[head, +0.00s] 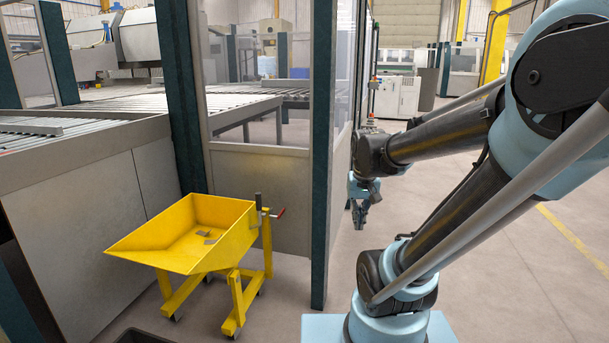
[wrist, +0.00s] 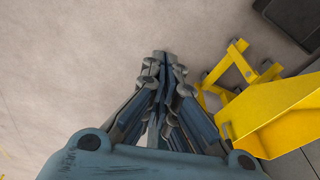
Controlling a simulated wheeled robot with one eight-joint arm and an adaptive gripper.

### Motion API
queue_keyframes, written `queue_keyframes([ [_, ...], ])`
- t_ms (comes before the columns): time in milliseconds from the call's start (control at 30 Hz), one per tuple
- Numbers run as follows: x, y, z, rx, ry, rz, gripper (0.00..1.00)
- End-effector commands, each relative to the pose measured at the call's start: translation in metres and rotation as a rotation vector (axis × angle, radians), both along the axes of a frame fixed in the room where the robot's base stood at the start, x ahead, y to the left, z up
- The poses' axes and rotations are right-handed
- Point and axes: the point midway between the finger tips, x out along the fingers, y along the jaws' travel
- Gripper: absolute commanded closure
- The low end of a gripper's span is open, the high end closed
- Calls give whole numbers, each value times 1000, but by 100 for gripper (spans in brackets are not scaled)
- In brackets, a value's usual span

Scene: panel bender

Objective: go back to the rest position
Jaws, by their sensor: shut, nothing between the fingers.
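My gripper (head: 360,217) hangs at the end of my arm, pointing down, in the middle of the head view.
A yellow tipping cart (head: 170,262) with small grey pieces in its tray stands at left; it also shows in the wrist view (wrist: 270,115). A dark green post (head: 322,150) and a glazed panel (head: 258,80) stand behind. The floor (head: 490,270) at right is clear.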

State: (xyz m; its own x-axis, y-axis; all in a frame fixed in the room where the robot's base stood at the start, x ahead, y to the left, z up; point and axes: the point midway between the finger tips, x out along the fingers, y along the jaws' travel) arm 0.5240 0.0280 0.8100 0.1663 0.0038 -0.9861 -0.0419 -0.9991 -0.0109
Motion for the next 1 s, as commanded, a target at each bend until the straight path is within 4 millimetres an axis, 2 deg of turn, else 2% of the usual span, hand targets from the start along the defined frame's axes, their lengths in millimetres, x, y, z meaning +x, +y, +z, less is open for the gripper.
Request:
queue_keyframes([
  [33,-12,-4,-4,-1,-3,3,100],
  [300,-59,-20,-25,-9,-17,34,100],
  [500,-83,-26,-41,-15,-25,53,100],
  [700,-92,-28,-47,-17,-28,62,100],
  [1000,-92,-28,-47,-17,-28,63,100],
])
